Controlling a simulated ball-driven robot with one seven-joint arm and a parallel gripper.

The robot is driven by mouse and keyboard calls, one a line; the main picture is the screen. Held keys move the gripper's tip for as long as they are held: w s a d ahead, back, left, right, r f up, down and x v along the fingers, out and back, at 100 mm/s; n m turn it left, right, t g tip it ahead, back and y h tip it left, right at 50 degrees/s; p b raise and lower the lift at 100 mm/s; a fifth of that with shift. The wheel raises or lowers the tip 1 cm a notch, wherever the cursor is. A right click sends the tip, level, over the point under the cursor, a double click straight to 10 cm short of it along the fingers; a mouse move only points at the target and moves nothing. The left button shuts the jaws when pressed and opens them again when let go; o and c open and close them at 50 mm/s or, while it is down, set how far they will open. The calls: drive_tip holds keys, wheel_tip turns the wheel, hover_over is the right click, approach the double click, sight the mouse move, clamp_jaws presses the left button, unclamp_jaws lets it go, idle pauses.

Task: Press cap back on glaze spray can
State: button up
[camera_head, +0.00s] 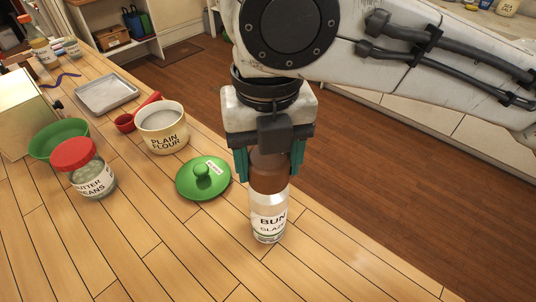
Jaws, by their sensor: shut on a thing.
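The glaze spray can (268,226) stands upright on the wooden worktop, in the lower middle of the picture. It has a pale, shiny body with a label reading "BUN GLAZE". A brown cap (269,182) is at its top, in line with the body, with no gap that I can see. My gripper (270,165) points straight down from above, its teal fingers on either side of the cap and shut on it. The fingers and palm hide the cap's upper part. I cannot tell whether the cap is fully seated.
A green lid (190,186) lies left of the can. The worktop's right edge runs close beside the can.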

drive_tip(key=o, duration=1.3)
drive_tip(key=shift+c, duration=0.2)
drive_tip(key=shift+r, duration=0.1)
drive_tip(key=shift+r+p, duration=3.4)
drive_tip(key=shift+p, duration=0.25)
clamp_jaws()
drive_tip(key=shift+f, duration=0.2)
